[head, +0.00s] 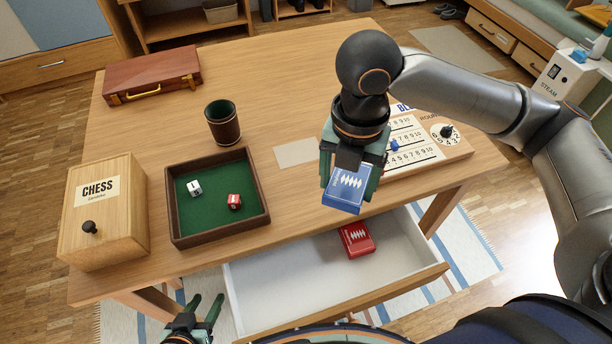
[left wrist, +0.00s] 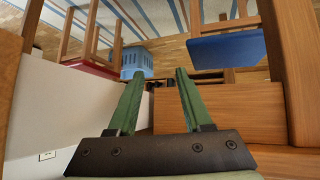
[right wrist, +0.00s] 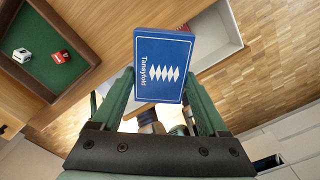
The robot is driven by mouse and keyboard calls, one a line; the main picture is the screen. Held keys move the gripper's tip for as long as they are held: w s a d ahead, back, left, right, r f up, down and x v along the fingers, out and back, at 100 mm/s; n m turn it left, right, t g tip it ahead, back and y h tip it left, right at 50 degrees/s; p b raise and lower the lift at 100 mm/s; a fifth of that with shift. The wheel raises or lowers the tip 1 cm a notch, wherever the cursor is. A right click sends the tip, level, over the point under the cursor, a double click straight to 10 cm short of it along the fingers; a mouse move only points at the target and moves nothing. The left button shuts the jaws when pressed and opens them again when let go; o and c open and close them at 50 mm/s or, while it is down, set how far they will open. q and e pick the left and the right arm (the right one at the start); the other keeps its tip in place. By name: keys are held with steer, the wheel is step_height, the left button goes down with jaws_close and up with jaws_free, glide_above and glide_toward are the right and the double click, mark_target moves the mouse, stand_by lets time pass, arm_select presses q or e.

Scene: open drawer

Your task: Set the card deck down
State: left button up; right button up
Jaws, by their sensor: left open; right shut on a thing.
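A blue card deck (head: 346,190) with white print is held by my right gripper (head: 350,172), above the table's front edge. In the right wrist view the deck (right wrist: 162,66) sits between the green fingertips, its printed face toward the camera. A red card deck (head: 356,240) lies in the open drawer (head: 270,290), below and just right of the blue deck. My left gripper (head: 207,306) is open and empty, low beside the drawer's left front corner. In the left wrist view its fingers (left wrist: 157,85) are spread with nothing between them.
On the wooden table (head: 270,95) are a flat beige rectangle (head: 297,152), a scoreboard (head: 425,150), a green-lined dice tray (head: 215,240), a dice cup (head: 222,122), a chess box (head: 105,235) and a brown case (head: 152,78). The drawer's left part is clear.

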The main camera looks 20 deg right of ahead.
steer(key=n, duration=0.2)
steer(key=s+n, duration=0.1)
steer(key=n, duration=0.4)
steer(key=shift+s+a+r, duration=0.3)
steer(key=shift+s, duration=0.05)
steer(key=shift+n, duration=0.3)
steer(key=shift+w+f, duration=0.15)
steer(key=w+a+f+b, duration=0.1)
steer(key=w+f, duration=0.3)
steer(key=w, duration=0.4)
steer(key=b, duration=0.2)
glide_above(308, 184)
steer(key=f, duration=0.4)
steer(key=shift+s+f, duration=0.35)
steer(key=shift+f, duration=0.05)
steer(key=shift+w+f, duration=0.3)
steer(key=shift+f, duration=0.05)
step_height(308, 184, down, 3)
steer(key=shift+w+f+b, duration=0.1)
steer(key=shift+b, duration=0.3)
steer(key=shift+f, duration=0.1)
